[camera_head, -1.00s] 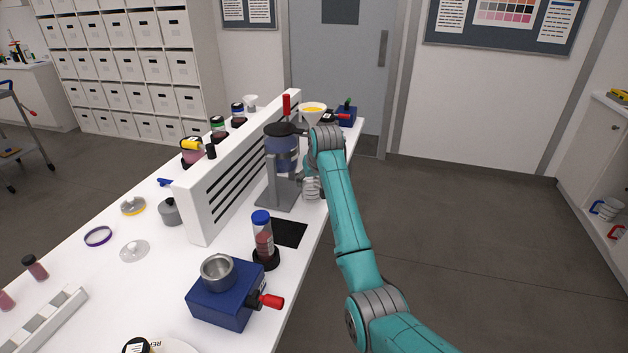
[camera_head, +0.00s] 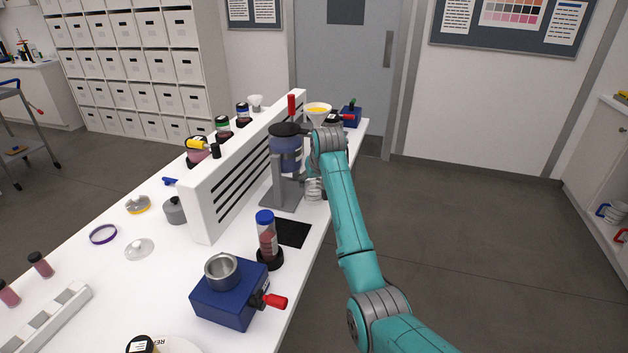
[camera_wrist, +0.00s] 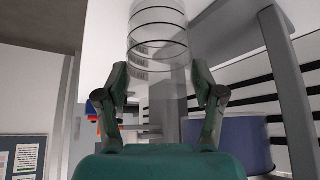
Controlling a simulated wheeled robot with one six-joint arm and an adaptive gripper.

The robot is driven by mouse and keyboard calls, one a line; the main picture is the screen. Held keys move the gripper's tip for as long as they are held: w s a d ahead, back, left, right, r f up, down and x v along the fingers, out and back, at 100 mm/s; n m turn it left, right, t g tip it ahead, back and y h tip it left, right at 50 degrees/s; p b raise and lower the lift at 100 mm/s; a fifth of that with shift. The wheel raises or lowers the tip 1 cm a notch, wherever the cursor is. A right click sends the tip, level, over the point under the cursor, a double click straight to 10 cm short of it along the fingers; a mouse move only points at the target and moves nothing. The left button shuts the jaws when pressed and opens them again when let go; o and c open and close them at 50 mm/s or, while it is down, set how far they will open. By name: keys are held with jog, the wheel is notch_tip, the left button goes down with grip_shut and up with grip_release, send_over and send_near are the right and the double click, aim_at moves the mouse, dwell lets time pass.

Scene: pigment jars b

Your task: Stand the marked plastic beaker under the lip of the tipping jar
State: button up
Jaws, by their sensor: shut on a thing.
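The tipping jar (camera_head: 286,152) is blue with a dark top and sits in a grey stand (camera_head: 283,196) on the white bench. The clear beaker with dark ring marks (camera_head: 314,190) is right beside the stand, low and partly hidden by my arm. In the wrist view, which appears upside down, the beaker (camera_wrist: 158,35) is between the fingertips of my gripper (camera_wrist: 158,80). My gripper is shut on it. The jar (camera_wrist: 228,138) and the stand post (camera_wrist: 287,90) are to its right there. Whether the beaker's base touches the bench cannot be told.
A slotted white rack (camera_head: 235,175) runs along the bench behind the stand. A black mat (camera_head: 293,233), a blue-capped tube (camera_head: 267,235) and a blue box with a metal cup (camera_head: 235,297) are nearer me. A funnel (camera_head: 318,112) stands beyond. The floor at right is clear.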

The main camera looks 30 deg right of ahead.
jog(key=o, duration=1.1)
jog(key=shift+c, duration=0.2)
jog(key=v, duration=1.2)
jog(key=shift+s+f, duration=0.1)
jog(key=shift+s, duration=0.05)
